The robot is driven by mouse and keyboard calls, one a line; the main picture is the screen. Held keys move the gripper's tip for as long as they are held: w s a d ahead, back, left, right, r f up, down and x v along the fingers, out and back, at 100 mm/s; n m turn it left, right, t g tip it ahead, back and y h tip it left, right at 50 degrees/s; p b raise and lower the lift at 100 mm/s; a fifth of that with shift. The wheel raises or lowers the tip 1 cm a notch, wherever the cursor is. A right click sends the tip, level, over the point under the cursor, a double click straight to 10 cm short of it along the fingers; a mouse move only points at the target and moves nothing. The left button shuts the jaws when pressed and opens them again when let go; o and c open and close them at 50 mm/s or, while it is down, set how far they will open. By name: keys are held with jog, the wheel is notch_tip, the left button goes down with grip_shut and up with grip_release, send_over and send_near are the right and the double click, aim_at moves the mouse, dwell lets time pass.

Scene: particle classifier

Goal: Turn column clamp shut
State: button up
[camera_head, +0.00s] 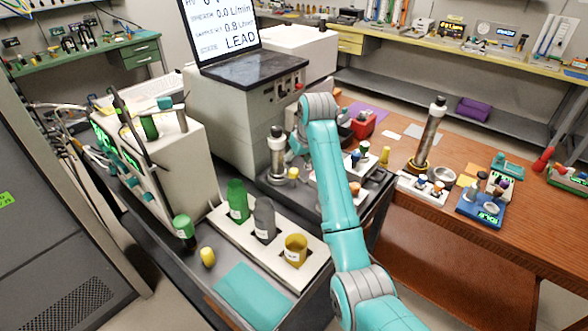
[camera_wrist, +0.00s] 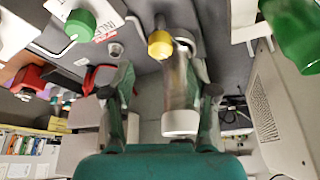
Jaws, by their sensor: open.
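A metal column (camera_head: 277,150) with a dark top stands upright on the grey cart, by the front of the instrument box. The yellow clamp knob (camera_head: 293,173) sits low at its right side. In the wrist view the column (camera_wrist: 178,85) shows as a pale cylinder with a white end, and the yellow knob (camera_wrist: 160,45) is just left of its far end. My gripper (camera_wrist: 163,95) is open, with one finger on each side of the column in the picture and the right finger closer. I see no contact. In the head view my arm partly hides this area.
A white tray (camera_head: 232,233) with green, grey and yellow containers lies in front. A grey box (camera_head: 235,115) carrying a screen (camera_head: 222,30) stands behind the column. Another column (camera_head: 430,135) stands on the wooden table (camera_head: 465,225) at right. A red box (camera_head: 362,124) lies beyond my arm.

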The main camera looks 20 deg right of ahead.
aim_at(294, 170)
jog(key=x, duration=0.5)
jog(key=shift+w+f, duration=0.15)
jog(key=shift+f, duration=0.25)
jog(key=shift+a, duration=0.1)
grip_shut()
